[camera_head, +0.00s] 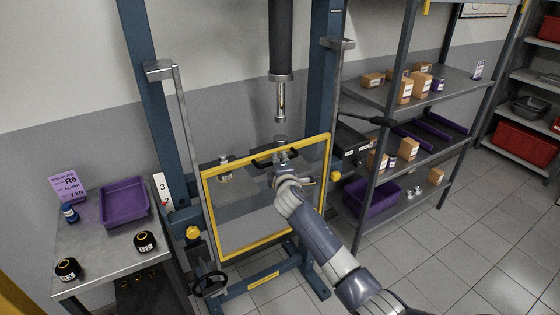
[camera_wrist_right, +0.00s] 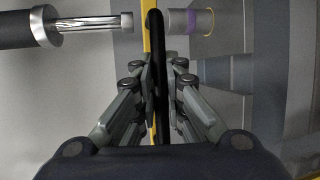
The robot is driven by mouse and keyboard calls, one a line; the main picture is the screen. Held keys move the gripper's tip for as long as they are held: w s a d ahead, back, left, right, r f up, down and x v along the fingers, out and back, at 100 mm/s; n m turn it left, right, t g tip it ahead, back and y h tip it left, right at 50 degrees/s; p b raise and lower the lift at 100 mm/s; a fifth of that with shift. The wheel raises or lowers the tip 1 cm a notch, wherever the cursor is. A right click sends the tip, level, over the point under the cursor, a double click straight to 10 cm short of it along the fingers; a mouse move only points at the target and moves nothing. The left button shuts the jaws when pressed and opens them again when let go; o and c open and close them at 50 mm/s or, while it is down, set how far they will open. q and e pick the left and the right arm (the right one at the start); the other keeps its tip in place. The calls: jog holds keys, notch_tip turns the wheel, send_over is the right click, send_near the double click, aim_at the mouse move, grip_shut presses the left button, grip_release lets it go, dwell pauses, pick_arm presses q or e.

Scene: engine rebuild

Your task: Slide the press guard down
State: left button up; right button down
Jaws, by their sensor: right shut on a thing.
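The press guard (camera_head: 213,220) is a clear panel in a yellow frame. It stands upright across the front of the blue press, with its top edge below the ram. My right gripper (camera_head: 284,160) is at the top of the guard, shut on its black handle (camera_head: 262,161). In the right wrist view the fingers (camera_wrist_right: 160,75) close from both sides on the black handle (camera_wrist_right: 157,50), beside the yellow frame edge (camera_wrist_right: 147,35). The hand hides part of the handle and panel. My left gripper is not in view.
The press ram (camera_head: 281,85) hangs above, its tip apart from the part below. Blue posts (camera_head: 152,100) and grey guide rails (camera_head: 184,110) flank the guard. A side table (camera_head: 95,245) with a purple tray (camera_head: 124,202) is left. A stocked shelf (camera_head: 440,95) is right.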

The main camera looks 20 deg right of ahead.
notch_tip(320, 180, down, 17)
jog(key=b, duration=1.2)
jog(key=shift+b, duration=0.3)
jog(key=c, duration=1.7)
grip_release()
jog(key=shift+o, duration=0.2)
jog(key=shift+r, duration=0.1)
jog(key=v, duration=1.2)
